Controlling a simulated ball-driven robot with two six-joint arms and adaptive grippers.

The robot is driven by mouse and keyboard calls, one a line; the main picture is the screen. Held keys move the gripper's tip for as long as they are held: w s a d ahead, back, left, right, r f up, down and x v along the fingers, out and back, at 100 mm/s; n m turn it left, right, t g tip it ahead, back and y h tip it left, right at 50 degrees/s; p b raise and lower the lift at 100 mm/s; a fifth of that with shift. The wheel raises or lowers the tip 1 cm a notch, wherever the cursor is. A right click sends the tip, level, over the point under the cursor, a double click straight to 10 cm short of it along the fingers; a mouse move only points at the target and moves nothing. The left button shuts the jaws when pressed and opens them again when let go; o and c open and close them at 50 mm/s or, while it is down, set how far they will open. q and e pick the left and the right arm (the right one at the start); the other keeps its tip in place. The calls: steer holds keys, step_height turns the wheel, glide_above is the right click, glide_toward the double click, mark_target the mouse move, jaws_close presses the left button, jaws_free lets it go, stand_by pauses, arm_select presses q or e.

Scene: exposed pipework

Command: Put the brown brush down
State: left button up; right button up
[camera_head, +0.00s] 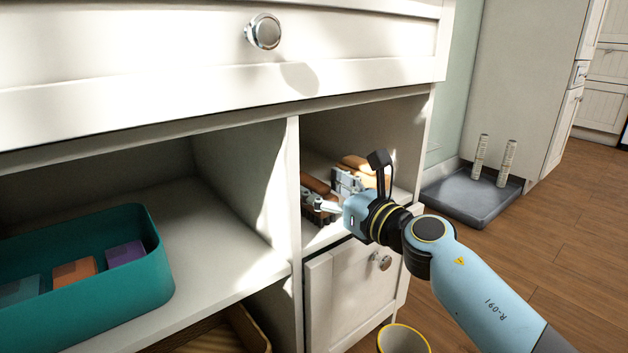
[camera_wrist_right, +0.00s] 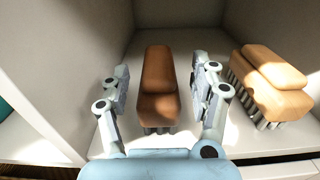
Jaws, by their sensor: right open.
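The brown brush (camera_wrist_right: 158,84) rests upright on its bristles on the shelf of a small cubby. It lies lengthwise between the spread fingers of my right gripper (camera_wrist_right: 158,88), with a gap on each side. In the head view the brown brush (camera_head: 316,184) shows partly behind my right gripper (camera_head: 328,192), which reaches into the cubby from the right. The right gripper is open and holds nothing. My left gripper is in neither view.
A lighter orange-brown brush (camera_wrist_right: 270,80) stands on the same shelf, close right of the right finger. The cubby's divider (camera_head: 294,190) is close on the left. A teal bin (camera_head: 110,300) with colored items stands in the left compartment. A door with a knob (camera_head: 350,290) is below.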

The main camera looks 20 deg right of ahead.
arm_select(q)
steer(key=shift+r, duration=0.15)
arm_select(e)
steer(key=v, duration=0.8)
steer(key=shift+s+d, duration=0.15)
steer(key=shift+s, duration=0.15)
steer(key=s+f+n+g+h, duration=0.1)
steer(key=s+f+n, duration=0.4)
steer(key=s+n, duration=0.5)
steer(key=s+d+f+n+g+h, duration=0.1)
steer(key=s+f+n, duration=0.4)
steer(key=s+n, duration=0.5)
steer(key=s+d+f+n+g+h, duration=0.1)
steer(key=s+f+n+g+h, duration=0.2)
steer(key=s+n, duration=0.7)
step_height(320, 180, down, 3)
steer(key=n, duration=0.3)
steer(key=shift+s+r, duration=0.25)
steer(key=shift+s, duration=0.05)
